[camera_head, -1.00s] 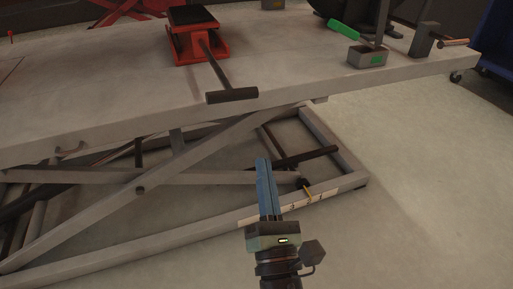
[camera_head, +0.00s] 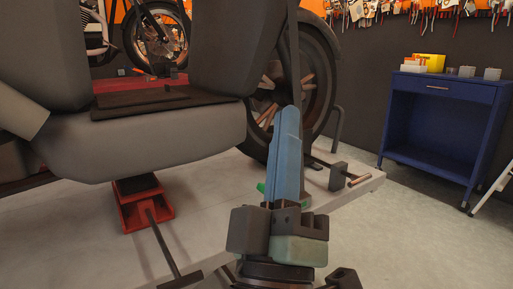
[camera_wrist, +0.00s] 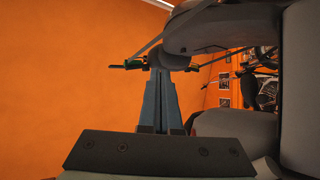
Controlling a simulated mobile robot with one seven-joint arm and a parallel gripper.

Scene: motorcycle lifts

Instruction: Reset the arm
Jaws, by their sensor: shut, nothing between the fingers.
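My gripper (camera_head: 288,118) is raised in the lower middle of the head view, with its blue fingers together and pointing up. Nothing is held between them. It also shows in the wrist view (camera_wrist: 160,72), fingers closed, with an orange wall (camera_wrist: 60,80) beyond. In the head view my gripper overlaps the motorcycle's wheel (camera_head: 318,80) and the lift platform (camera_head: 220,190); I cannot tell the exact gap to them.
A grey motorcycle (camera_head: 190,125) stands close on the left above a red jack (camera_head: 145,208) with a long handle. A blue cabinet (camera_head: 445,90) with small boxes stands at the right. Floor at lower right is clear.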

